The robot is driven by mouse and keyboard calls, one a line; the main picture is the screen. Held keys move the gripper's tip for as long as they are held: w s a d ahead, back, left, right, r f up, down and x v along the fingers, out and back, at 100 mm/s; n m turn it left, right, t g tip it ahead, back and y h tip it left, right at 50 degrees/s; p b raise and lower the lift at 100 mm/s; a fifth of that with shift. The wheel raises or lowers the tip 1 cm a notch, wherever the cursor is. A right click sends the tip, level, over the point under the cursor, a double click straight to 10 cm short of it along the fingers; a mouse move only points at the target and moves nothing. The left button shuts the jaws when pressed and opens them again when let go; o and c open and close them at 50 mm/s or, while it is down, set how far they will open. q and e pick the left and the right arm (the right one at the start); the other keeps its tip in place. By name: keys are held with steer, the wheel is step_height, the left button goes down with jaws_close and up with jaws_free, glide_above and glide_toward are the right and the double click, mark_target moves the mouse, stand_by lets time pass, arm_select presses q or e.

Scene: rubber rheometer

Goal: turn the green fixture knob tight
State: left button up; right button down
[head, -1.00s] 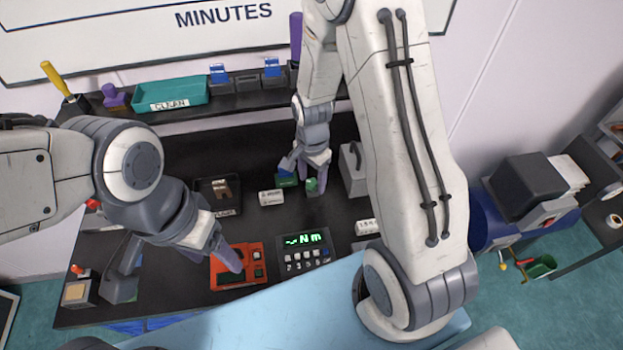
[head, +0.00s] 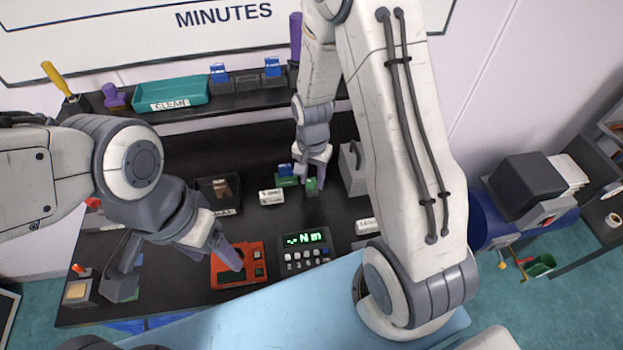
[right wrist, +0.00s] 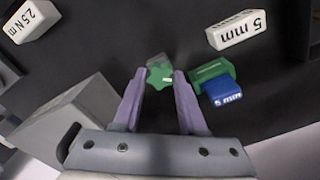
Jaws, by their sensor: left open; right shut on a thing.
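The green knob (right wrist: 160,76) sits between the fingertips of my right gripper (right wrist: 158,82) in the right wrist view. The gripper is shut on it, one purple finger on each side. In the head view my right gripper (head: 312,180) reaches down to the knob (head: 312,185), partly hiding it. A green block with a blue "5 mm" piece (right wrist: 222,92) stands right beside it. My left gripper (head: 226,250) is open and empty over the orange device (head: 226,274) at the front of the bench; the gap between its fingers is hard to see.
A keypad box with a green "Nm" display (head: 304,248) stands right of the orange device. White labels "5 mm" (right wrist: 237,30) and "2.5 Nm" (right wrist: 32,20) lie on the dark bench. A grey angled block (right wrist: 70,122) stands near my right gripper. A teal tray (head: 170,93) is on the shelf.

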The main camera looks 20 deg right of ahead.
steer(key=m, duration=0.4)
steer(key=m, duration=0.4)
steer(key=shift+m, duration=0.4)
steer(key=shift+p, duration=0.3)
steer(key=m, duration=0.4)
steer(key=shift+m, duration=0.3)
steer(key=m, duration=0.4)
